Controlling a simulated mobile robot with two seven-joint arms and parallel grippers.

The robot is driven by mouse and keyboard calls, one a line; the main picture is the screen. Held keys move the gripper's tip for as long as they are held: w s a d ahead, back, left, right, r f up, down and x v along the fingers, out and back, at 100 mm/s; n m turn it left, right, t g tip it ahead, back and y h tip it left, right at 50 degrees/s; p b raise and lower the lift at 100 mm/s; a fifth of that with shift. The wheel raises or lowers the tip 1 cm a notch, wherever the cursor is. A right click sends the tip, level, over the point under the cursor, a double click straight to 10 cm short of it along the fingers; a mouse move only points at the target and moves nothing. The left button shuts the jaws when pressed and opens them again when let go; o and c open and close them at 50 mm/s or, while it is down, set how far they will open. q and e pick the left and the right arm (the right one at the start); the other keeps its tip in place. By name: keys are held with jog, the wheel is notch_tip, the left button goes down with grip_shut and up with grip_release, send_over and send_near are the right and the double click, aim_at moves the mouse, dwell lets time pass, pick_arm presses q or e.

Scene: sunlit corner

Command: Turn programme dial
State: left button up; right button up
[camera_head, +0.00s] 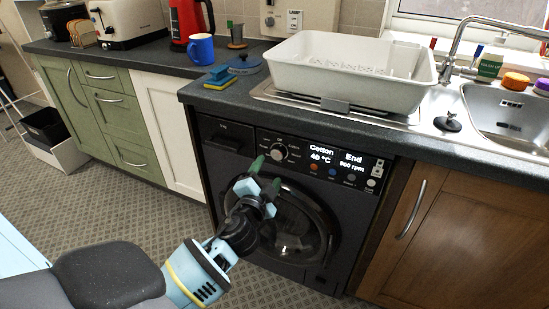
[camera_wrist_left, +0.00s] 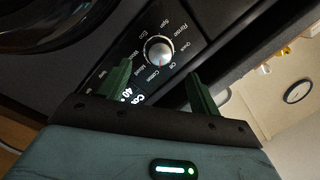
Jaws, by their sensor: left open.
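The programme dial (camera_head: 279,152) is a round silver knob on the black front panel of the washing machine (camera_head: 225,160). In the left wrist view the dial (camera_wrist_left: 159,50) shows a red mark at its lower edge, toward the words Off and Cotton. The display (camera_head: 337,157) reads Cotton, 40 °C, End and 800 rpm. My left gripper (camera_head: 266,176) is open in front of the panel, just below and left of the dial. In the left wrist view its green fingertips (camera_wrist_left: 158,78) are apart, with the dial beyond the gap between them. My right gripper is not in view.
The worktop (camera_head: 225,95) overhangs above the panel. A white basin (camera_head: 345,75) sits on the drainer, with a sponge (camera_head: 220,80) and blue mug (camera_head: 201,49) to its left. A brown cupboard door (camera_head: 440,215) stands right of the machine. Floor in front is clear.

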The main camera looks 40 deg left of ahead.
aim_at(276, 155)
pick_arm(q)
jog(key=x, duration=0.6)
jog(key=shift+w+a, duration=0.1)
jog(key=shift+w, duration=0.25)
jog(key=c, duration=1)
